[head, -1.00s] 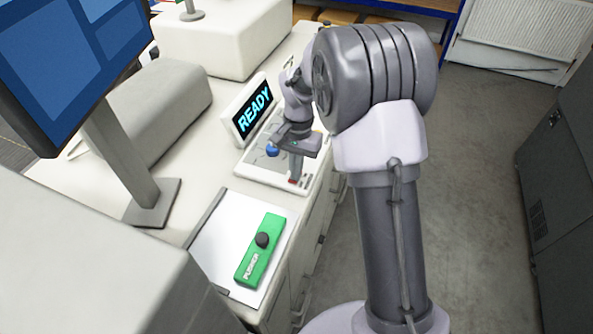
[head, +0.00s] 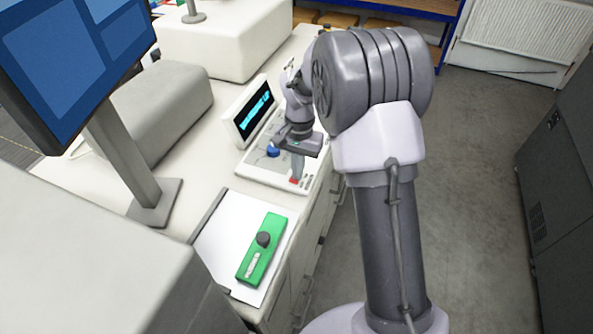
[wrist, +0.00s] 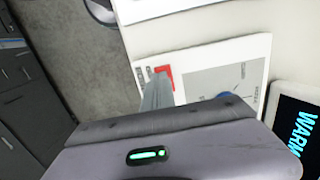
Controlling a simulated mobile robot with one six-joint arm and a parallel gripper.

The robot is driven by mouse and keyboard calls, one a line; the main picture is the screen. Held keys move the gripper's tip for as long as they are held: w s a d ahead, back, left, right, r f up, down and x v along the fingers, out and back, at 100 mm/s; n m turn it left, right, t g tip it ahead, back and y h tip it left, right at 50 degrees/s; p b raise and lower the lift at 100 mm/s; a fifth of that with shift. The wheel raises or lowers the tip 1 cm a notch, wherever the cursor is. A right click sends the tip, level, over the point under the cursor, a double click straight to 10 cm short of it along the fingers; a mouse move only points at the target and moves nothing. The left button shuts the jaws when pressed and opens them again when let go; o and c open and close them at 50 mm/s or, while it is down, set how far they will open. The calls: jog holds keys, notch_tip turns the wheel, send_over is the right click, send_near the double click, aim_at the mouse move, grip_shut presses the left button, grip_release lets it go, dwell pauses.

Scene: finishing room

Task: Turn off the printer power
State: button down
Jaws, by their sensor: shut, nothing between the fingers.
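A white control panel (head: 262,172) lies on the counter, with a blue knob (head: 272,151) and a red part (head: 294,181) near its front right corner. My gripper (head: 297,174) is shut and empty, pointing down at the red part. In the wrist view my gripper's fingers (wrist: 157,95) lie beside the red part (wrist: 167,74) and hide some of it; I cannot tell whether they touch. A tilted display (head: 254,110) stands behind the panel. It also shows in the wrist view (wrist: 298,125), reading "WARM", cut off at the edge.
A green block (head: 261,250) with a black knob lies on a white sheet (head: 226,235) at the near end of the counter. A monitor (head: 75,50) stands at the left. The grey floor (head: 465,200) is open at the right, before a dark cabinet (head: 560,190).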

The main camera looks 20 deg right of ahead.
notch_tip(320, 180, up, 14)
jog(key=p, duration=0.4)
jog(key=shift+w+d, duration=0.35)
jog(key=shift+w, duration=0.1)
jog(key=shift+w, duration=0.1)
jog(key=shift+w+g, duration=0.15)
jog(key=shift+g, duration=0.15)
jog(key=f, duration=0.4)
jog(key=s+f+b, duration=0.1)
jog(key=f, duration=0.4)
jog(key=a+f+b, duration=0.1)
jog(key=f, duration=0.3)
jog(key=shift+s+f, duration=0.25)
jog(key=shift+f, duration=0.1)
